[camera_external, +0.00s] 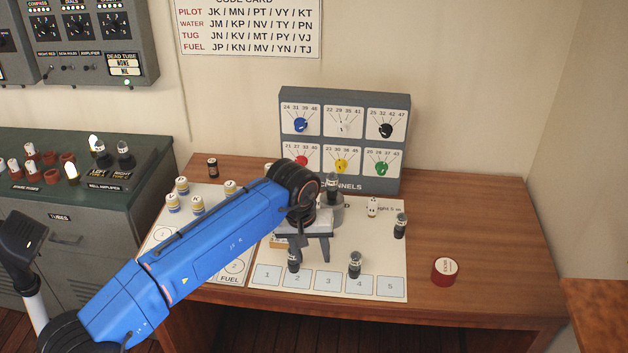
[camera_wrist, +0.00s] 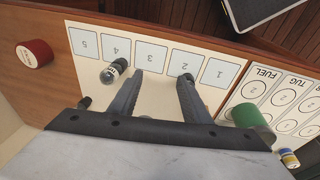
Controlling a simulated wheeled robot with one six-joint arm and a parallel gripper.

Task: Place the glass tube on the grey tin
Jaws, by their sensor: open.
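My gripper (camera_external: 314,256) is open and empty, pointing down over the white sheet; its two fingers also show in the wrist view (camera_wrist: 160,78). A dark-based glass tube (camera_external: 293,262) stands near square 2, close to one fingertip; its top shows beside that finger in the wrist view (camera_wrist: 187,76). Another tube (camera_external: 355,264) is near square 4 and shows in the wrist view (camera_wrist: 113,71). A third tube (camera_external: 400,226) stands farther right. The grey tin (camera_external: 331,210) is behind my gripper, partly hidden. A dark tube (camera_external: 332,187) appears to stand on it.
A red tin (camera_external: 445,271) is at the right of the desk. A green tin (camera_wrist: 250,117) is beside my gripper in the wrist view. A dial panel (camera_external: 345,140) stands behind. The desk's right side is mostly clear.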

